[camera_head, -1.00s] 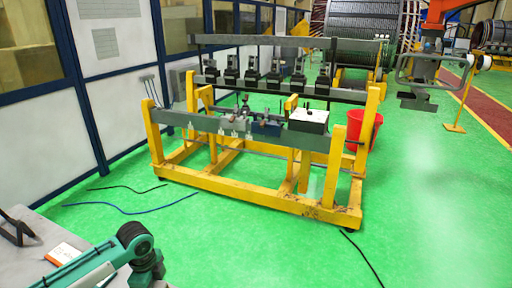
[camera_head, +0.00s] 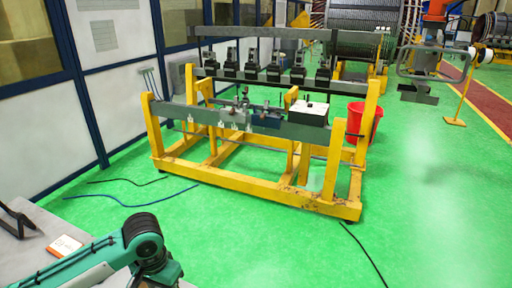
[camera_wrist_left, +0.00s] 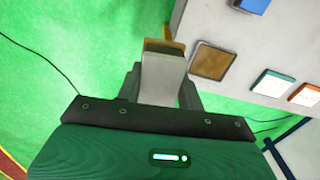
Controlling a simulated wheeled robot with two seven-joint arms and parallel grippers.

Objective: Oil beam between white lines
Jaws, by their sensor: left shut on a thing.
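The grey beam (camera_head: 340,128) lies across the front of a yellow frame (camera_head: 240,184) in the head view. Small white marks show on its front face, too small to read as lines. My left arm comes in at the lower left of the head view, and its gripper is outside that picture. In the left wrist view my left gripper (camera_wrist_left: 162,80) is shut on a pale block with a tan edge (camera_wrist_left: 165,47), held by the edge of a grey table (camera_wrist_left: 230,32). I cannot tell exactly what the block is. My right gripper is not in view.
A brown square pad (camera_wrist_left: 211,62), a green-and-white card (camera_wrist_left: 273,83) and an orange-and-white card (camera_wrist_left: 306,95) lie on the table. Small tools and a white-topped box (camera_head: 309,111) sit on the beam. A red bucket (camera_head: 366,119) stands behind. Green floor is open at the right; cables lie on it.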

